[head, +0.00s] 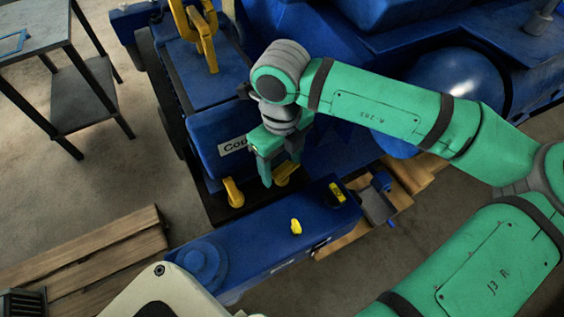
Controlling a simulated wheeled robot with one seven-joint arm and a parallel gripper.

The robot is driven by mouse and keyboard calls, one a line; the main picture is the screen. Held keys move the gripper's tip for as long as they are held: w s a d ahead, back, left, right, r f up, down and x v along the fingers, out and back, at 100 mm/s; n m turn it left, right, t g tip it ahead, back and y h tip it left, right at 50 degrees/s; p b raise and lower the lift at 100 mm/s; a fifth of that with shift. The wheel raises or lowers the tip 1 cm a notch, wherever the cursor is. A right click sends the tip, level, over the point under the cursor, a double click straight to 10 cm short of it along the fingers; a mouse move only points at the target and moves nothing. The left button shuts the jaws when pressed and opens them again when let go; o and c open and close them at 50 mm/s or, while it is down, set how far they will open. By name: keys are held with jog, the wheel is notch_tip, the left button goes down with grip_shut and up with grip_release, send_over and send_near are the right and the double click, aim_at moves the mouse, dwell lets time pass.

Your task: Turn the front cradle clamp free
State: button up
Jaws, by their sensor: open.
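Two yellow clamp levers stand at the base of the blue block with a white label. One lever (234,193) is at the block's lower left corner, clear of my gripper. The other lever (287,173) is farther right, right by my fingertips and partly covered by them. I cannot tell from this view which is the front cradle clamp. My gripper (281,171) points down in front of the labelled block (218,137), open, with its green fingers apart. Whether the fingers straddle or touch the right lever cannot be told.
A blue beam (265,250) with a yellow knob (296,227) lies in front. A yellow lifting bracket (205,45) rises above the block. Wooden pallets (95,255) lie lower left, and a metal table (35,30) stands upper left. The floor left of the block is clear.

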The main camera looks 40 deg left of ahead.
aim_at(282, 168)
jog(key=shift+c, duration=0.2)
jog(key=c, duration=1)
jog(key=shift+m, duration=1.5)
jog(key=o, duration=1)
jog(key=shift+o, duration=0.2)
notch_tip(282, 168, up, 11)
jog(key=shift+w+f, duration=0.1)
